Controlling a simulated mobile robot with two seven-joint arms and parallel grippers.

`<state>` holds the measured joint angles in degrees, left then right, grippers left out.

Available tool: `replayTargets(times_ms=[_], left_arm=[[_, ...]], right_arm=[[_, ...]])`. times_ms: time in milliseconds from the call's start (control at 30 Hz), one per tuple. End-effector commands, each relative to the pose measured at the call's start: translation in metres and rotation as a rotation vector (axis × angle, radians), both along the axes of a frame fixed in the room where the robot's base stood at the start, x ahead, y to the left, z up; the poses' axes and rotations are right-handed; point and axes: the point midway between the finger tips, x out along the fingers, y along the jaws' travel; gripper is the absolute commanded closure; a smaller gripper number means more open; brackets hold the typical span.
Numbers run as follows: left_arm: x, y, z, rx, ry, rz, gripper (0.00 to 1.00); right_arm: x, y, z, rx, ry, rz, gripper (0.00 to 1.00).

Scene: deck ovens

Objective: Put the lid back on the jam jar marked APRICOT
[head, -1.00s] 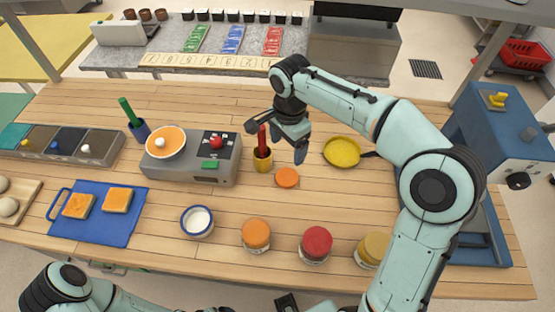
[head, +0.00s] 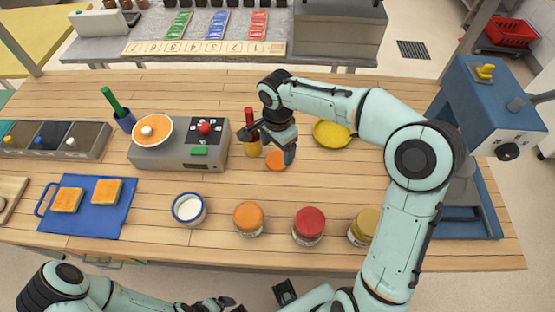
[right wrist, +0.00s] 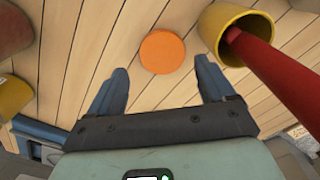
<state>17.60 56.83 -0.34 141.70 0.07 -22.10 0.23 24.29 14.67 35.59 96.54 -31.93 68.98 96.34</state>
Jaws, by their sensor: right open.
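An orange lid-like disc (head: 276,161) lies flat on the wooden counter. My right gripper (head: 267,148) is open just above it, pointing down, and holds nothing. In the right wrist view the disc (right wrist: 162,51) sits ahead of the gap between the fingers (right wrist: 162,72), apart from both. Near the counter's front edge stand an orange-topped jar (head: 249,219), a red-topped jar (head: 308,225) and a yellow-topped jar (head: 362,228). I cannot read their labels, nor tell which tops are lids. My left gripper (head: 218,303) is at the bottom edge, its jaws unclear.
A yellow cup (right wrist: 222,32) with a red-handled tool stands close beside my right gripper. A yellow round dish (head: 331,134) lies behind the forearm. A grey scale (head: 180,150), a blue-rimmed bowl (head: 189,208) and a blue board (head: 90,214) are to the left.

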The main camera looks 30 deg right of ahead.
Motion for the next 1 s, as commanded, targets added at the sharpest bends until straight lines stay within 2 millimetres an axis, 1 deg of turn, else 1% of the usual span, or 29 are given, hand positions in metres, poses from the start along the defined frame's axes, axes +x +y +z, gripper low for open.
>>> replayTargets(times_ms=[267,367,500,633,733,1000], left_arm=[[0.000,0.000,0.000,0.000,0.000,0.000,0.05],[0.001,0.000,0.001,0.000,-0.001,0.000,0.05],[0.001,0.000,0.002,0.000,-0.001,0.000,0.05],[0.001,0.000,0.001,0.000,-0.001,0.000,0.05],[0.001,0.000,0.001,0.000,-0.001,0.000,0.05],[0.001,0.000,0.001,0.000,-0.001,0.000,0.05]], right_arm=[[0.000,0.000,-0.002,0.000,0.001,-0.001,0.17],[0.001,-0.002,-0.013,0.001,0.003,-0.003,0.17],[0.003,-0.003,-0.035,0.001,0.004,-0.001,0.17],[0.003,-0.003,-0.049,0.001,0.002,0.000,0.17],[0.004,-0.003,-0.052,0.000,-0.001,-0.001,0.17],[0.004,-0.003,-0.051,0.000,-0.001,-0.001,0.17]])
